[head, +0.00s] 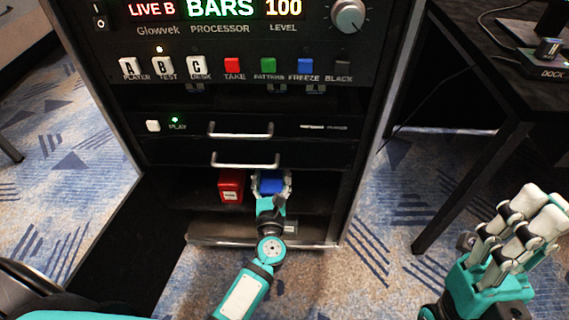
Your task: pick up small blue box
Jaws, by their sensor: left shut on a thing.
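The small blue box (271,186) is in the low open shelf of the black rack. My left gripper (271,180) reaches into that shelf and is shut on the blue box, with a finger on each side of it. The lower part of the box is hidden behind the gripper's palm. My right gripper (520,218) is at the lower right, outside the rack, over the carpet. Its fingers point up and apart from the palm, and nothing shows between them.
A red box (231,186) stands just left of the blue box on the same shelf. Drawer handles (245,161) jut out above the shelf opening. A metal-edged tray (215,236) lies below. A black table (495,85) stands on the right, its leg near my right gripper.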

